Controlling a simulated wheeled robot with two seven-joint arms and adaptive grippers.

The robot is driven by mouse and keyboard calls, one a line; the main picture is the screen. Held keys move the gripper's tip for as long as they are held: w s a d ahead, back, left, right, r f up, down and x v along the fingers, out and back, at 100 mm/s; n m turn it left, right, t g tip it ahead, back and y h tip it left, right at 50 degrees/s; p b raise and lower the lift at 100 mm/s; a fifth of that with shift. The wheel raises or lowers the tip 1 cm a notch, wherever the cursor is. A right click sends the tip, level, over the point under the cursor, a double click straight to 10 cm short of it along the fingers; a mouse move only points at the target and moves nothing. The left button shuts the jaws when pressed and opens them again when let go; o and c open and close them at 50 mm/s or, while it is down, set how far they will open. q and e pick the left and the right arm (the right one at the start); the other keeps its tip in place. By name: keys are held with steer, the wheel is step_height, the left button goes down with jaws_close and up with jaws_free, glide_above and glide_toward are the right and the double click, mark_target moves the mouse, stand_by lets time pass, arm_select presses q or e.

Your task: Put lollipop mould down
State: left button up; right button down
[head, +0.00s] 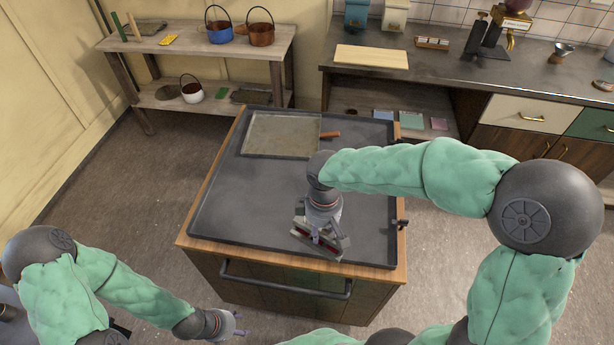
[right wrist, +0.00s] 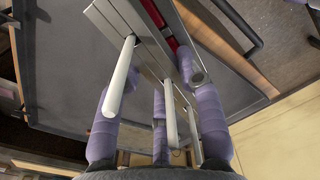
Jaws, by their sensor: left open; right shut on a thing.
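The lollipop mould (head: 302,240) is a grey metal piece with a red part. In the right wrist view the mould (right wrist: 150,48) shows white sticks standing out of it. My right gripper (head: 322,234) is shut on it, over the front right part of the dark-topped worktable (head: 240,205). The gripper fingers (right wrist: 160,110) lie around the mould, which looks tilted. I cannot tell whether it touches the tabletop. My left gripper (head: 238,325) is open and empty, low down in front of the table and to its left.
A metal tray (head: 280,135) lies at the back of the worktable, with a red-brown handle (head: 330,134) beside it. The left and middle of the top are clear. A raised rim edges the top. A shelf (head: 180,45) with pots and a counter (head: 450,70) stand behind.

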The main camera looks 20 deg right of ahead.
steer(key=w+d+f+b, duration=0.1)
steer(key=w+d+f, duration=0.2)
steer(key=w+d+f+b, duration=0.2)
steer(key=w+f, duration=0.1)
steer(key=w+d+f+b, duration=0.1)
steer(key=w+d+f, duration=0.2)
steer(key=w, duration=0.1)
steer(key=shift+d+b, duration=0.3)
steer(key=shift+b, duration=0.1)
steer(key=f, duration=0.1)
steer(key=f+b, duration=0.2)
steer(key=f, duration=0.1)
steer(key=shift+w+d, duration=0.25)
steer(key=shift+r, duration=0.1)
steer(key=c, duration=0.8)
jaws_free()
steer(key=shift+f, duration=0.2)
